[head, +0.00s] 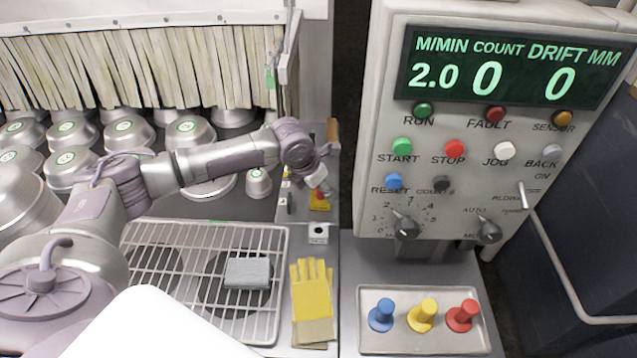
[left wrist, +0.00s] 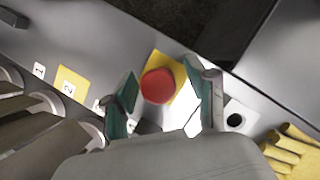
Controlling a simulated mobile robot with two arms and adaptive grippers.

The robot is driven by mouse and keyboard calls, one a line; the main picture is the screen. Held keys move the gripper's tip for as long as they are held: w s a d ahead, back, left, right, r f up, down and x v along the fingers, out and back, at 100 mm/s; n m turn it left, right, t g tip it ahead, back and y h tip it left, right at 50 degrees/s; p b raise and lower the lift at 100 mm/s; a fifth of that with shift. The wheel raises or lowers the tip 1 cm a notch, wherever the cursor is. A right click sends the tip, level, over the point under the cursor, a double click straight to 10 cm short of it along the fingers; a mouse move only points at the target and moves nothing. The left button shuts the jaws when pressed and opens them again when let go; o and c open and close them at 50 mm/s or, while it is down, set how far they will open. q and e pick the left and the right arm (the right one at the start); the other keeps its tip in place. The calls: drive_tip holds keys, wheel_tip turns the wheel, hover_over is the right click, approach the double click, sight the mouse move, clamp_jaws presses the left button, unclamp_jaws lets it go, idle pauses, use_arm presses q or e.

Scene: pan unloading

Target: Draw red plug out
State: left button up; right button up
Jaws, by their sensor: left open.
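A red plug (head: 463,315) stands upright at the right end of a shallow tray (head: 374,345), beside a yellow plug (head: 422,314) and a blue plug (head: 382,315). My left gripper (head: 320,185) is well away from the tray, over the narrow strip between the pan area and the control panel. In the left wrist view it is open (left wrist: 163,95), its green-padded fingers on either side of a round red knob (left wrist: 158,86) on a yellow square. I cannot tell whether they touch it. The knob's red and yellow also show in the head view (head: 319,203). My right gripper is out of view.
Yellow gloves (head: 312,290) lie beside a wire rack (head: 150,228) with a grey block (head: 247,273) on it. Several metal pans (head: 72,130) stand behind my left arm. The control panel (head: 371,120) rises right of my gripper, above the tray.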

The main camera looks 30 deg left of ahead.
use_arm(q)
clamp_jaws()
idle(0.5)
drive_tip(key=shift+r+p, duration=0.6)
drive_tip(key=shift+p, duration=0.2)
idle(0.4)
drive_tip(key=shift+r, duration=0.15)
drive_tip(key=shift+r+p, duration=1.9)
drive_tip(key=shift+p, duration=0.3)
